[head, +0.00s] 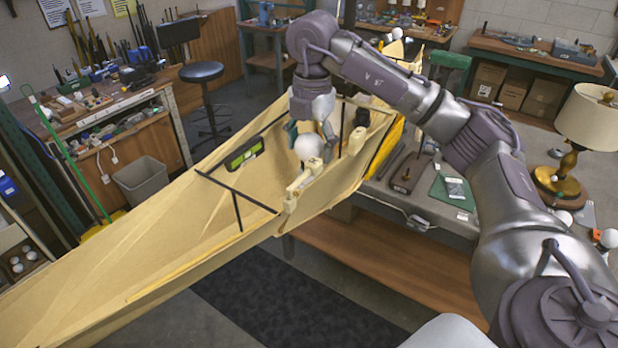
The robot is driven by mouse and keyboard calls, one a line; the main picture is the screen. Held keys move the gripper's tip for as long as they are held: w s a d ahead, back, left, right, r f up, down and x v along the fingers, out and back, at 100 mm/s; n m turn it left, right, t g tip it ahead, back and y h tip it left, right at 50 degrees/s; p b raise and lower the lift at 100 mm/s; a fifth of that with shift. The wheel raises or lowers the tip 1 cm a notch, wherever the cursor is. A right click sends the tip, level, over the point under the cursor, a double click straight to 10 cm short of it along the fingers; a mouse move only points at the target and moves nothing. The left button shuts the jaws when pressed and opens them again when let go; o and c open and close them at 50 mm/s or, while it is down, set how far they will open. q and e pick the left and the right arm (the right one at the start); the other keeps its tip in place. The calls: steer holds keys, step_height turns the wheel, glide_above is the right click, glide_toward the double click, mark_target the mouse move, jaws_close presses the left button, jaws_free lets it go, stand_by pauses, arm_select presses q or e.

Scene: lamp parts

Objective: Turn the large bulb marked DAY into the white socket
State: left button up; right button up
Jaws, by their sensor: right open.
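A large white round bulb (308,148) sits inside the pale wooden hull, near its right side. No DAY marking is readable on it from here. My right gripper (311,138) points down over the bulb, with its fingers on either side of it and open. Whether the fingers touch the bulb cannot be told. Cream-coloured blocks (303,180) stand just below the bulb on the hull's edge. The white socket cannot be made out; the bulb's lower end is hidden. My left gripper is out of view.
The long hull (160,230) fills the middle. A grey worktable (440,205) at right holds tools. A brass table lamp (562,180) and white bulbs (608,238) are beyond my right arm. A stool (201,72) and bin (142,182) stand left.

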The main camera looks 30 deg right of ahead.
steer(key=c, duration=0.8)
steer(key=m, duration=0.4)
steer(key=shift+m+p, duration=0.3)
steer(key=shift+m, duration=0.1)
steer(key=shift+f+m, duration=0.15)
steer(key=shift+m, duration=0.95)
